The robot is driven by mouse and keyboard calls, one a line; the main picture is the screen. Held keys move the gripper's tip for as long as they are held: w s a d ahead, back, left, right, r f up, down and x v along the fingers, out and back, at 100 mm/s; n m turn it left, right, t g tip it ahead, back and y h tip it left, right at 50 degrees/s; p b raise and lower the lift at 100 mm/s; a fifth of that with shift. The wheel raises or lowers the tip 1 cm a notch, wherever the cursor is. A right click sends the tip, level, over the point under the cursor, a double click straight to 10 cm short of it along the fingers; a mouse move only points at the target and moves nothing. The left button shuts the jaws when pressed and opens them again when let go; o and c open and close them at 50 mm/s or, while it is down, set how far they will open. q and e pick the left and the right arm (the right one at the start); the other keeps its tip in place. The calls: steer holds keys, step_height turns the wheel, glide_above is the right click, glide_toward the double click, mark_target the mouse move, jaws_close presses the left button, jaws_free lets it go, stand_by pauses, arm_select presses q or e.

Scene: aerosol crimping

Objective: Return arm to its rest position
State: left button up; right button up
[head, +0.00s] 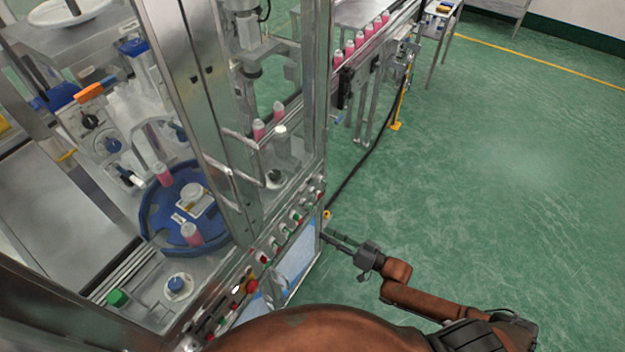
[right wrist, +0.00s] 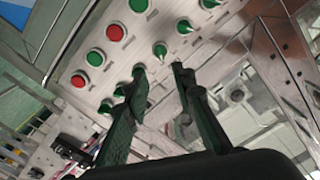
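My right gripper (head: 332,238) is to the right of the machine's button panel (head: 283,240), close to the machine's front corner in the head view. Its two dark fingers are apart with nothing between them. In the right wrist view the fingertips (right wrist: 160,72) overlap the row of green and red buttons; I cannot tell how wide the gap to the panel is. My right arm (head: 425,298) reaches in from the bottom right. My left gripper is not in view.
The crimping machine's metal frame (head: 208,95) fills the left. Inside it, a blue rotary table (head: 160,238) carries pink cans. More pink cans stand on a conveyor (head: 395,32) at the back. The green floor (head: 500,170) on the right is clear.

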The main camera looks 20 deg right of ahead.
steer(key=shift+f, duration=0.1)
steer(key=s+d+f+g+h, duration=0.1)
steer(key=d+f+h, duration=0.3)
steer(key=f, duration=0.6)
steer(key=s+d+f+g+h, duration=0.1)
steer(key=d+f+h, duration=0.1)
steer(key=d+f, duration=0.5)
steer(key=s+d+f+g+h, duration=0.1)
steer(key=s+d+f+h, duration=0.1)
steer(key=s+f, duration=0.45)
steer(key=s+d+f+g+h, duration=0.1)
steer(key=s+f+g, duration=0.15)
steer(key=f, duration=0.75)
steer(key=s+a+f+g, duration=0.1)
steer(key=s+f, duration=0.4)
steer(key=s, duration=0.6)
steer(key=s+a+f+g+h, duration=0.1)
steer(key=s+f+g, duration=0.3)
steer(key=s, duration=0.8)
steer(key=s+a+f+g+h, duration=0.1)
steer(key=s+a+f+g, duration=0.1)
steer(key=s+f, duration=0.6)
steer(key=s, duration=0.4)
steer(key=shift+a+g, duration=0.15)
steer(key=shift+g, duration=0.2)
steer(key=shift+f, duration=0.1)
